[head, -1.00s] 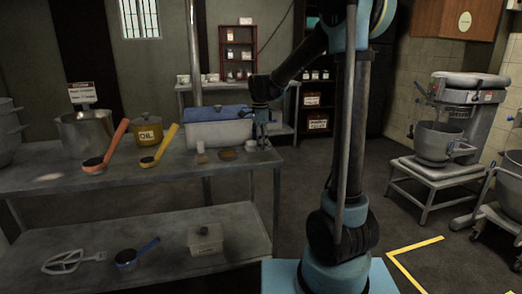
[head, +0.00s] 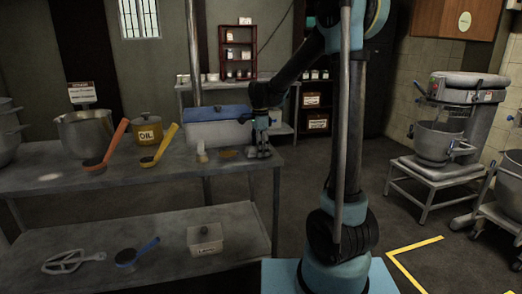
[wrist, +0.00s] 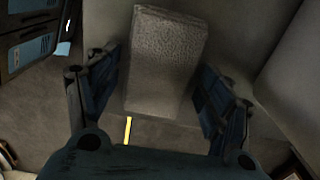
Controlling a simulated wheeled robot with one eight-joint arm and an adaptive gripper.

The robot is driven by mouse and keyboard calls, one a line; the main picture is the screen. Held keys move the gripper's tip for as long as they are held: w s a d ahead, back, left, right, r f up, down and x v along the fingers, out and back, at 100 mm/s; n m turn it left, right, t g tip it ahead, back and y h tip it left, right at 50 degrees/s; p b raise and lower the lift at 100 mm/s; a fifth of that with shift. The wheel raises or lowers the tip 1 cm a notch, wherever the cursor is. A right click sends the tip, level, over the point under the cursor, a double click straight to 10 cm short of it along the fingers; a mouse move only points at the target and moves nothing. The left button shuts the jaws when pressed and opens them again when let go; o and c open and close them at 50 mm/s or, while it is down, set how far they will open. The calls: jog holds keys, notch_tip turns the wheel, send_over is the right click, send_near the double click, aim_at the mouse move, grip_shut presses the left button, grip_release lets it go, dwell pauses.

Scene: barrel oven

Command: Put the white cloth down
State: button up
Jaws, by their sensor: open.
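The white cloth (wrist: 165,62) looks like a pale grey, textured, folded block in the wrist view. It lies between the two blue-black fingers of my gripper (wrist: 163,100), with visible gaps on both sides. My gripper is open around it and does not pinch it. In the head view my gripper (head: 263,152) points down at the right end of the steel table (head: 110,172). The cloth is too small and dark to make out clearly there.
Left of my gripper are a brown patch-like item (head: 228,154), a small brush (head: 202,153) and a blue-lidded white bin (head: 213,133). Further left are an oil pot (head: 147,130), ladles and a steel pot (head: 86,134). The table's right edge is close by.

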jog(key=shift+r, duration=0.1)
notch_tip(320, 180, up, 11)
jog(key=s+d+n, duration=0.4)
jog(key=s+d, duration=0.5)
jog(key=s+d+f+n+t, duration=0.1)
jog(key=s+d+f+n, duration=0.4)
jog(key=s+f, duration=0.4)
jog(key=s+d+f+n+t, duration=0.1)
jog(key=s+d+f+n, duration=0.5)
jog(key=s, duration=0.8)
notch_tip(320, 180, down, 3)
jog(key=shift+d+r, duration=0.1)
jog(key=shift+d, duration=0.55)
jog(key=shift+w+f, duration=0.2)
jog(key=shift+w, duration=0.15)
